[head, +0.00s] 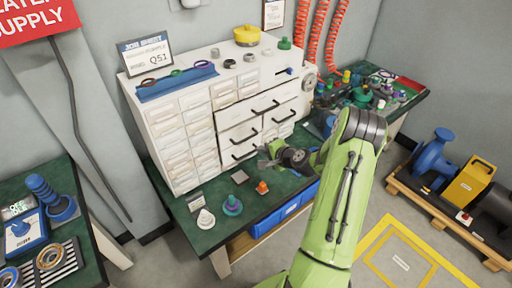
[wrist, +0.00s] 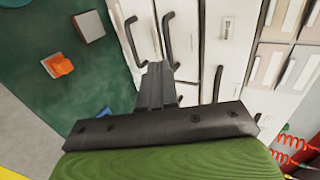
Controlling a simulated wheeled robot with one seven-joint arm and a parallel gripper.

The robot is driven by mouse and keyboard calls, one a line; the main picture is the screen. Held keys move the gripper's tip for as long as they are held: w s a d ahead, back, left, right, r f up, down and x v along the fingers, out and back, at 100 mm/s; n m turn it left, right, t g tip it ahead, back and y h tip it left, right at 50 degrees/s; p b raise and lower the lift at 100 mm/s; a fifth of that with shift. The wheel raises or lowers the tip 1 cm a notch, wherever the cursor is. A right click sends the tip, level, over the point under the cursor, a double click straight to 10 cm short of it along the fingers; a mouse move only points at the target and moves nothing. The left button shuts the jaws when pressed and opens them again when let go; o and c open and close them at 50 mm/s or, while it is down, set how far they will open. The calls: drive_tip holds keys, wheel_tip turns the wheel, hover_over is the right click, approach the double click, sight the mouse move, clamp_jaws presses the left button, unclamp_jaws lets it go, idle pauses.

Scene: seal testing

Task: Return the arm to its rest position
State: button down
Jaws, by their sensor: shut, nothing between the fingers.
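My green arm (head: 335,200) reaches from the bottom of the head view over the green-topped bench. My gripper (head: 268,155) is shut and empty, in front of the white drawer cabinet (head: 180,142). In the wrist view my gripper (wrist: 155,75) has its fingers together, with the cabinet's drawer fronts (wrist: 230,52) and black handles behind it. I cannot tell from these views whether the fingertips touch a drawer.
On the green bench top (head: 215,180) stand an orange piece (head: 262,187), a teal piece (head: 232,205) and a white cone (head: 205,218). A blue bin (head: 285,210) sits below the bench edge. A pallet with a pump (head: 432,158) is at right, with floor space before it.

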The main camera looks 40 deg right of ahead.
drive_tip(key=shift+v, duration=1.55)
drive_tip(key=s+a+r+n+g+y+p, duration=0.1)
drive_tip(key=s+a+r+n+g+p, duration=0.15)
drive_tip(key=a+r+n, duration=0.55)
drive_tip(key=s+a+r+n+g+p, duration=0.1)
drive_tip(key=s+a+r+n+g, duration=0.25)
drive_tip(key=a+r, duration=0.7)
drive_tip(key=s+a+r+n+p, duration=0.1)
drive_tip(key=s+a+r+n, duration=0.2)
drive_tip(key=s, duration=0.7)
drive_tip(key=s+a+r+n+h+p, duration=0.1)
drive_tip(key=s+a+r+n, duration=0.2)
drive_tip(key=s, duration=0.7)
drive_tip(key=shift+a+r+g+h+p, duration=0.35)
drive_tip(key=shift+a+r, duration=0.3)
drive_tip(key=shift+r, duration=0.25)
